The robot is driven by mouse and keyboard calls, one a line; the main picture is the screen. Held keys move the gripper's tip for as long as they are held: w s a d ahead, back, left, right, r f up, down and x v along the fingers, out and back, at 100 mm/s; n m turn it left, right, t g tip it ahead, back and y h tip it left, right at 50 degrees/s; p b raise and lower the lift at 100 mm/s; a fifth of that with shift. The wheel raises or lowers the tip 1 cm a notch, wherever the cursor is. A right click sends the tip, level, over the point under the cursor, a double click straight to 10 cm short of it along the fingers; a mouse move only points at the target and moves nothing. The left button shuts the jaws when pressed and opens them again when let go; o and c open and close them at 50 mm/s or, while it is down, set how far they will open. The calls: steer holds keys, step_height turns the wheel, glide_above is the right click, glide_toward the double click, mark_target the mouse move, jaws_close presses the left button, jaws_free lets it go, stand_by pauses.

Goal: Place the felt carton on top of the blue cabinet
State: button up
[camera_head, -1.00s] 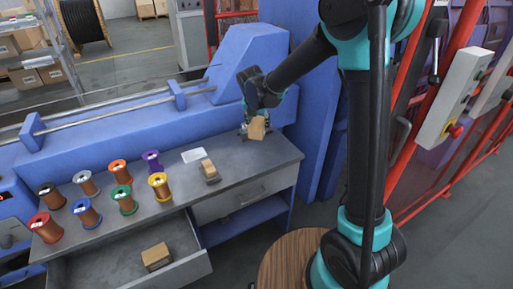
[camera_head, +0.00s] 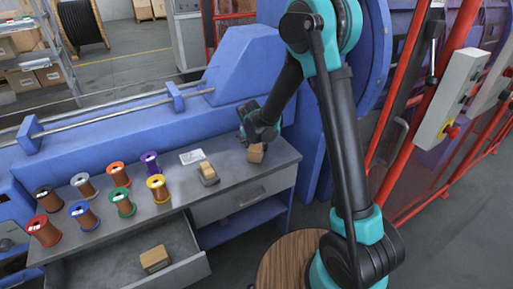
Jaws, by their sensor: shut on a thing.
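My gripper (camera_head: 257,141) is shut on a small brown carton (camera_head: 256,154), which I take to be the felt carton. The carton is tilted and at the right end of the grey top of the blue cabinet (camera_head: 236,171). I cannot tell whether it touches the top or hangs just above it. The fingers are small and partly hidden by the wrist.
Another small brown box (camera_head: 207,171) sits on the top, left of my gripper, near a white label (camera_head: 191,157). Several coloured wire spools (camera_head: 119,201) stand further left. An open drawer (camera_head: 185,258) holds a brown box (camera_head: 155,259). Blue machine housing rises behind.

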steer(key=shift+f, duration=0.1)
steer(key=o, duration=1.2)
steer(key=shift+o, duration=0.2)
steer(key=v, duration=1.2)
steer(key=s+d+m, duration=0.4)
steer(key=d+m, duration=0.4)
steer(key=s+d+m, duration=0.4)
steer(key=d+m, duration=0.3)
steer(key=d, duration=0.2)
steer(key=s+d+f+m, duration=0.1)
steer(key=s+d+m, duration=0.4)
steer(key=s+m, duration=0.2)
steer(key=s+d+f+m, duration=0.2)
steer(key=s+d+m, duration=0.2)
steer(key=s+m, duration=0.3)
steer(key=m, duration=0.4)
steer(key=shift+s+d+f+m+y, duration=0.15)
steer(key=shift+s+d+m+y, duration=0.2)
steer(key=shift+d+m+y, duration=0.05)
